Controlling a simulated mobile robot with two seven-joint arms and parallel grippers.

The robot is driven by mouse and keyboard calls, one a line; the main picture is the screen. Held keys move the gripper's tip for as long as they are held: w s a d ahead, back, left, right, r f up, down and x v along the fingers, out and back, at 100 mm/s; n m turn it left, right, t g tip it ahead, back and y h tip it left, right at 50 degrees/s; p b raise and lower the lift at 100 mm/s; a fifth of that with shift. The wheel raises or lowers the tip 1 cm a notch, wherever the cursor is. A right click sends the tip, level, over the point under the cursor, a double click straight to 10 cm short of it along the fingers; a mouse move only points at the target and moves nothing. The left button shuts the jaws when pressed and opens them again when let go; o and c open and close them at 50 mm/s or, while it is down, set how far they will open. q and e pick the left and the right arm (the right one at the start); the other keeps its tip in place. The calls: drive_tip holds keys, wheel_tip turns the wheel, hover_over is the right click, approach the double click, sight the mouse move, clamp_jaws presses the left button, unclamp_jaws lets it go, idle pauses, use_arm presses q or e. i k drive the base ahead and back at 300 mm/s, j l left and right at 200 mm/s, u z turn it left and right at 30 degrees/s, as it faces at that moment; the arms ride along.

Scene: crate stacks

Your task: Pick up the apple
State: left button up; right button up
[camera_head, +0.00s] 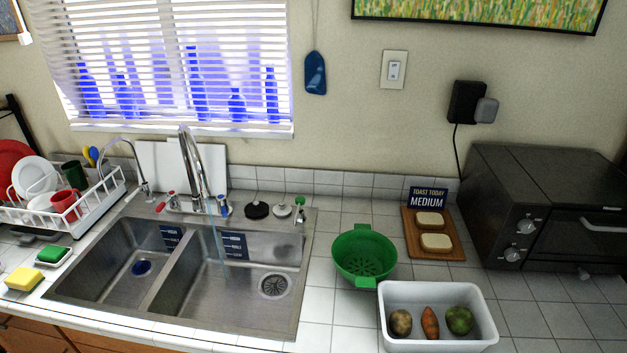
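A round green fruit (460,320), which looks like the apple, lies at the right inside a white tub (489,340) on the counter. An orange carrot-like vegetable (430,323) lies left of it, in the middle of the tub. A brown potato-like item (401,323) lies at the tub's left. The three sit apart in a row. Neither of my grippers is in view.
A green colander (365,236) stands just behind the tub. A wooden board (452,254) with two bread slices and a toaster oven (500,215) stand further back. The double sink (150,312), with its faucet (192,165), is to the left. Bare tiles lie right of the tub.

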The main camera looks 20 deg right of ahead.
sight(460, 320)
drive_tip(key=z, duration=1.65)
